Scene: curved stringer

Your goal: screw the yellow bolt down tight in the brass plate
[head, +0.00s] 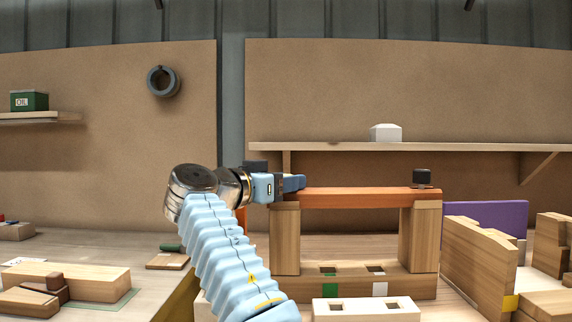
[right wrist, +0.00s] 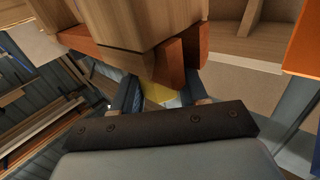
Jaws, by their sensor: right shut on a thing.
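My right gripper (head: 292,183) is at the left end of an orange beam (head: 360,195), beside the top of the left wooden post, pointing right. In the right wrist view my right gripper (right wrist: 160,96) has its fingers on either side of a small yellow piece, the yellow bolt (right wrist: 158,92), and is shut on it. Only a patch of the bolt shows; the wrist housing and the wood hide the rest. I cannot make out the brass plate in either view. My left gripper is not in view.
The beam rests on two wooden posts, with a black knob (head: 422,177) on its right end. A slotted white block (head: 366,310) stands in front. A notched wooden piece (head: 480,262) and purple panel (head: 490,213) stand right. Wooden blocks (head: 85,281) lie left.

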